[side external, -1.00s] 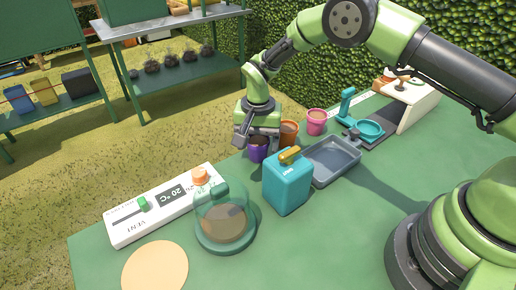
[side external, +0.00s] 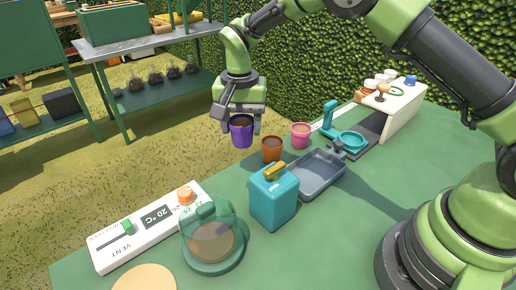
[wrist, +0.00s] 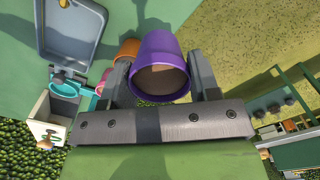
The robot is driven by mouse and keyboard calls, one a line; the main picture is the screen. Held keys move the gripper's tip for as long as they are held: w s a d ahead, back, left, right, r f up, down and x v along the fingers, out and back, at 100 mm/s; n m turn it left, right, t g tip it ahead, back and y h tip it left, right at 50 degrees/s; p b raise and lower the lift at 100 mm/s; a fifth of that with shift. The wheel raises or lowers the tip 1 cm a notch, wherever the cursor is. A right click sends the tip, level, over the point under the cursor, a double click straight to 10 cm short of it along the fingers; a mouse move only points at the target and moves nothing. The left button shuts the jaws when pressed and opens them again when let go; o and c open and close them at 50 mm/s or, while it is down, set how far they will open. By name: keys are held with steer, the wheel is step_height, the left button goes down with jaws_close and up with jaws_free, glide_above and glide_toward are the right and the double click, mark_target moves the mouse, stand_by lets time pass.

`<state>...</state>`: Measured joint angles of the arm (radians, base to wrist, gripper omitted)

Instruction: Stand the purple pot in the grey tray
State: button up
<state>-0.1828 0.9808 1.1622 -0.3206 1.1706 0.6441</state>
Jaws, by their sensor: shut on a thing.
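The purple pot (side external: 241,133), filled with brown soil, is held upright in the air above the far edge of the green table. My gripper (side external: 240,118) is shut on it, one finger on each side. In the wrist view the purple pot (wrist: 160,66) sits between the fingers of my gripper (wrist: 160,85). The grey tray (side external: 317,176) lies on the table to the right of and nearer than the pot, and looks empty. It also shows at the upper left of the wrist view (wrist: 80,50).
An orange pot (side external: 272,150) and a pink pot (side external: 300,135) stand behind the tray. A teal can (side external: 273,200) stands at its left front. A teal scale (side external: 350,141) is to its right. A glass cloche (side external: 212,240) and white control panel (side external: 150,228) are at the left.

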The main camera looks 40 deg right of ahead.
steer(key=shift+d+r, duration=0.1)
steer(key=shift+r, duration=0.25)
steer(key=shift+s+d+r, duration=0.1)
steer(key=shift+s+d, duration=0.1)
steer(key=shift+d, duration=0.15)
steer(key=s+d+m, duration=0.4)
steer(key=s+d, duration=0.7)
steer(key=shift+m, duration=0.3)
steer(key=shift+a+f, duration=0.2)
steer(key=shift+f, duration=4.55)
steer(key=shift+f, duration=0.1)
steer(key=o, duration=1)
